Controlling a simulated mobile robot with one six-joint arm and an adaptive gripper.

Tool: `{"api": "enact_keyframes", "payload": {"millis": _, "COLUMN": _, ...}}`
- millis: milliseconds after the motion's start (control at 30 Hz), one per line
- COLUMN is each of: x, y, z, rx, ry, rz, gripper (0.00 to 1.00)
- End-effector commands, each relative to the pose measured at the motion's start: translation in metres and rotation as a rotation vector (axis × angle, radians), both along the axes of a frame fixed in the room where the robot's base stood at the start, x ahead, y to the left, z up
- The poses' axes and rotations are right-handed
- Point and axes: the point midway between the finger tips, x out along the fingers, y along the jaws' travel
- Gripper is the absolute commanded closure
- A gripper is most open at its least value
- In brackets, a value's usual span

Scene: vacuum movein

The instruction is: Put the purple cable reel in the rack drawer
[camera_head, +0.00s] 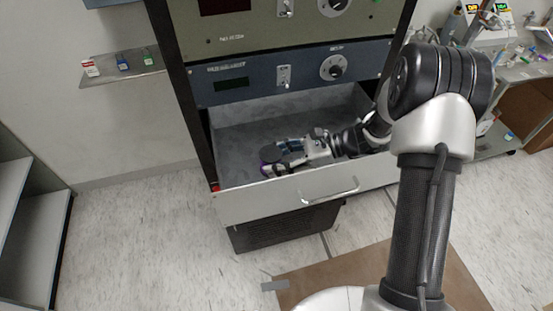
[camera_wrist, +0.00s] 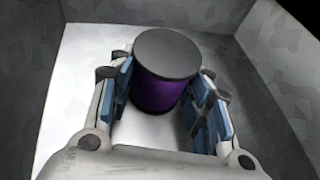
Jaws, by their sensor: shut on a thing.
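The purple cable reel (camera_wrist: 158,92) has a grey round end face and stands between the two blue-padded fingers of my gripper (camera_wrist: 165,100) in the wrist view. My gripper is shut on it. In the head view, my gripper (camera_head: 285,152) is inside the open rack drawer (camera_head: 285,203), towards its left side, and only a bit of the purple reel (camera_head: 265,167) shows. I cannot tell whether the reel touches the drawer floor.
The drawer front has a handle (camera_head: 330,190). Rack panels (camera_head: 290,72) rise just above the drawer opening. A small shelf (camera_head: 122,66) with several little coloured items is on the left wall. A cluttered bench (camera_head: 520,72) stands at the right.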

Motion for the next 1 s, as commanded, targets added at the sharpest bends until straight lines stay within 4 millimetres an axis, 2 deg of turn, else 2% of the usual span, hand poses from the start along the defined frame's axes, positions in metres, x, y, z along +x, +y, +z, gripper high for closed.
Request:
{"api": "enact_keyframes", "payload": {"millis": 67, "x": 0.000, "y": 0.000, "z": -0.001, "rx": 0.000, "ry": 0.000, "rz": 0.000, "gripper": 0.52}}
{"api": "enact_keyframes", "payload": {"millis": 300, "x": 0.000, "y": 0.000, "z": -0.001, "rx": 0.000, "ry": 0.000, "rz": 0.000, "gripper": 0.36}}
{"api": "enact_keyframes", "payload": {"millis": 700, "x": 0.000, "y": 0.000, "z": 0.004, "rx": 0.000, "ry": 0.000, "rz": 0.000, "gripper": 0.35}}
{"api": "enact_keyframes", "payload": {"millis": 867, "x": 0.001, "y": -0.023, "z": 0.013, "rx": -0.001, "ry": -0.001, "rz": -0.005, "gripper": 0.35}}
{"api": "enact_keyframes", "payload": {"millis": 1000, "x": 0.001, "y": -0.052, "z": 0.026, "rx": -0.001, "ry": -0.001, "rz": -0.006, "gripper": 0.35}}
